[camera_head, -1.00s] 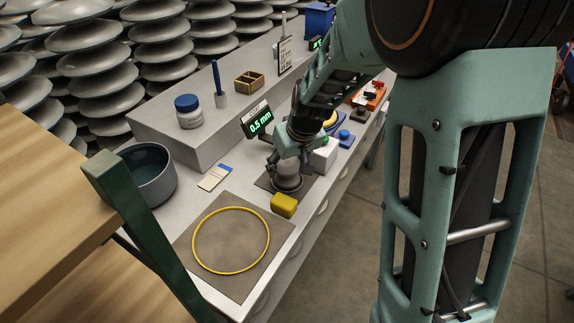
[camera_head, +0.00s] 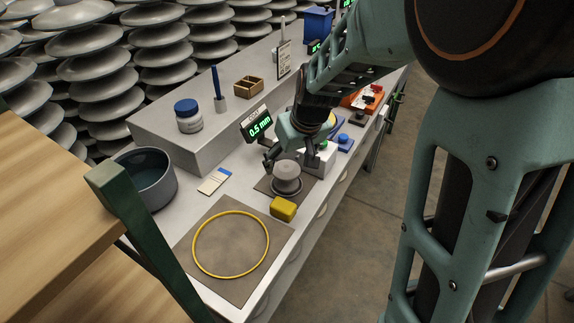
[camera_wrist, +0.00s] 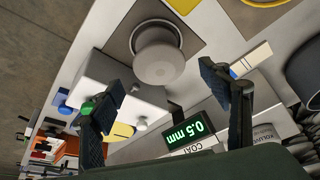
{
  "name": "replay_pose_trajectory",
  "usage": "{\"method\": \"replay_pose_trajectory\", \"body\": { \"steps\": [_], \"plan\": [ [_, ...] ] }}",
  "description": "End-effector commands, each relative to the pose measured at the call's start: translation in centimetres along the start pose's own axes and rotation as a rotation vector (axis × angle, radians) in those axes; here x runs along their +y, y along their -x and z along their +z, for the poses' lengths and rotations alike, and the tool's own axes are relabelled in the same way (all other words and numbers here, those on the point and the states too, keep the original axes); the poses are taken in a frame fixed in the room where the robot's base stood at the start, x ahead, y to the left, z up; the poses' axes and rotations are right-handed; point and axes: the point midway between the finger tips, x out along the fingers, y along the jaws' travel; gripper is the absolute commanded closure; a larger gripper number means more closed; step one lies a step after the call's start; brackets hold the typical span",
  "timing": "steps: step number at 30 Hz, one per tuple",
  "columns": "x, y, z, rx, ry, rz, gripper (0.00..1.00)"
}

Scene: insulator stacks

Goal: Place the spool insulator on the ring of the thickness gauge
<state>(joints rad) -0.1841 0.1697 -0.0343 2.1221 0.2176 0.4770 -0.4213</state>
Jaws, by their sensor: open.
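The grey spool insulator (camera_head: 287,172) stands upright on a flat grey ring (camera_head: 290,192) on a small brown mat. In the wrist view the spool insulator (camera_wrist: 158,60) shows end-on, with the grey ring (camera_wrist: 146,26) partly showing around its base. A white box (camera_head: 317,158) with a green button, apparently the thickness gauge body, stands beside it. A display (camera_head: 259,124) behind reads 0.5 mm. My gripper (camera_head: 291,159) is open just behind and above the spool. In the wrist view its fingers (camera_wrist: 163,102) are wide apart, with clear gaps to the spool.
A yellow block (camera_head: 283,208) sits in front of the spool. A yellow hoop (camera_head: 193,246) lies on a larger brown mat. A dark bowl (camera_head: 149,178), a small card (camera_head: 214,181) and a raised shelf with a jar (camera_head: 188,115) lie left and behind.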

Motion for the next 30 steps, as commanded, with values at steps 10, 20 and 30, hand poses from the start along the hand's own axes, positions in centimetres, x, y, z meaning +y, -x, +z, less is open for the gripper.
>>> {"method": "replay_pose_trajectory", "body": {
  "steps": [10, 20, 30],
  "plan": [
    [0.0, 5.9, -0.1, 0.002, -0.001, 0.001, 0.30],
    [0.0, 6.7, 0.0, -0.001, -0.002, 0.000, 0.30],
    [-0.7, 8.5, -3.5, 0.080, -0.070, -0.026, 0.30]
  ]
}}
